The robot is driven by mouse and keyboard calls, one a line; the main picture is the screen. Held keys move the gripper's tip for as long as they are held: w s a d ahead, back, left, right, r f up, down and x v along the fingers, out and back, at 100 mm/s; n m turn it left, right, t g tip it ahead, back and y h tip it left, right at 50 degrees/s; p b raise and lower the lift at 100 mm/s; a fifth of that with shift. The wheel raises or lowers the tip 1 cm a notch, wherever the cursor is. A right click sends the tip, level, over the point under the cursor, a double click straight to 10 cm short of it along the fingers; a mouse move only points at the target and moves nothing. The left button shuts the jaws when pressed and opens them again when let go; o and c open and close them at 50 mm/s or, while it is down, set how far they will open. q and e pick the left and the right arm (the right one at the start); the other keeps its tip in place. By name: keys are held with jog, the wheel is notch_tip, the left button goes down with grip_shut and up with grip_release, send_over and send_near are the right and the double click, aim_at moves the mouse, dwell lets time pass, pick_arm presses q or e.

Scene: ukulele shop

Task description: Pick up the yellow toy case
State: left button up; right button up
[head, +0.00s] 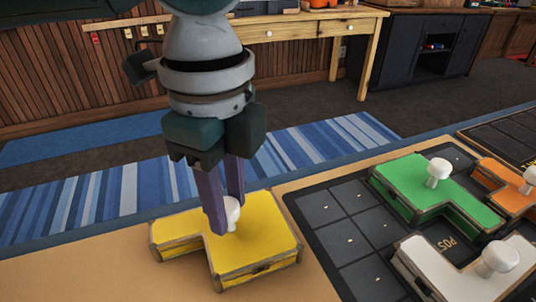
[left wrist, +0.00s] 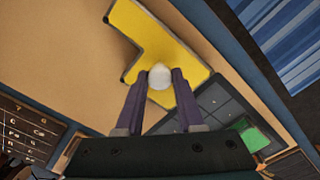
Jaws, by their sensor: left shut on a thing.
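The yellow toy case (head: 262,245) is an L-shaped block with dark edges and a white knob (head: 231,212) on top. It sits on the tan table left of the dark grid board, and I cannot tell if it touches the surface. My left gripper (head: 225,218) points down from above, its purple fingers shut on the white knob. In the left wrist view the yellow case (left wrist: 143,30) lies beyond the fingers (left wrist: 160,85), with the round white knob (left wrist: 160,76) between the tips. My right gripper is in neither view.
A dark grid board (head: 345,235) lies right of the yellow case. On it are a green case (head: 415,183), a white case (head: 445,262) and an orange case (head: 500,183), each with a white knob. The tan tabletop (head: 90,270) is clear at the left.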

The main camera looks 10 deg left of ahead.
pick_arm(q)
grip_shut()
jog(key=shift+r, duration=0.15)
